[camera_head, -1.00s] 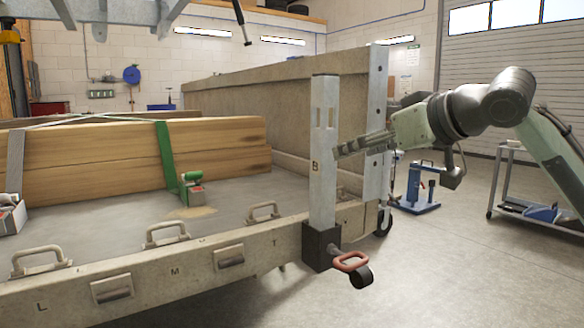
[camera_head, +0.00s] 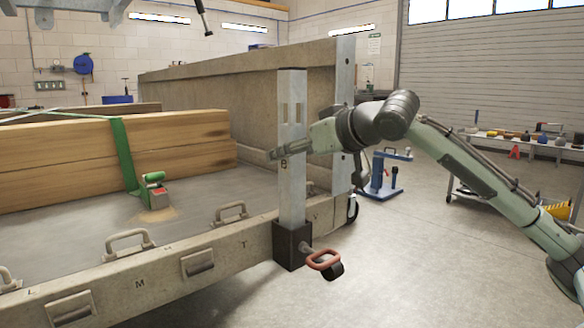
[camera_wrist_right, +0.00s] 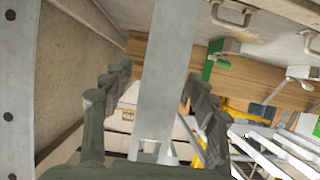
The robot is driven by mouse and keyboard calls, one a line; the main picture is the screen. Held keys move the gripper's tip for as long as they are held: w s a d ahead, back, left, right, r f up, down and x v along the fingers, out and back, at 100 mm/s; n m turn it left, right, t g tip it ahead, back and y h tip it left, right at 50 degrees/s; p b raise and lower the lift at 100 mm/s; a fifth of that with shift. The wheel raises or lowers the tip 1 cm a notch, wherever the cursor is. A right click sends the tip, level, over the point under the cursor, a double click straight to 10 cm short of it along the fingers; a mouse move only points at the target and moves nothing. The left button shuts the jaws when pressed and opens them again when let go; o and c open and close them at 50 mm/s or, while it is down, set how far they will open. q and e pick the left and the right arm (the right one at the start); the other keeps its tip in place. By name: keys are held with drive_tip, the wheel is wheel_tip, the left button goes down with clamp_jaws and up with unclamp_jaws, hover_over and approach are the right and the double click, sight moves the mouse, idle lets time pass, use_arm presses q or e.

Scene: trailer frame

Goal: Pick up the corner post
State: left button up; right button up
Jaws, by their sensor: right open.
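The corner post (camera_head: 291,195) is a grey metal upright with slots near its top and a letter B on its face. It stands upright in a dark socket (camera_head: 291,246) at the trailer's corner. My right gripper (camera_head: 290,152) is at the post's upper half, with a finger across its near face. In the right wrist view the post (camera_wrist_right: 170,70) runs between the two spread fingers of the gripper (camera_wrist_right: 160,85), with gaps visible on both sides. The far finger is hidden in the head view. My left gripper is not in view.
A second metal post (camera_head: 343,110) stands behind, beside the tall side panel (camera_head: 215,95). Strapped timber (camera_head: 60,155) lies on the trailer bed (camera_head: 90,230). Open floor lies right of the trailer.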

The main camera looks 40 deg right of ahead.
clamp_jaws()
drive_tip(key=shift+r, duration=0.1)
idle(0.3)
drive_tip(key=shift+r, duration=0.1)
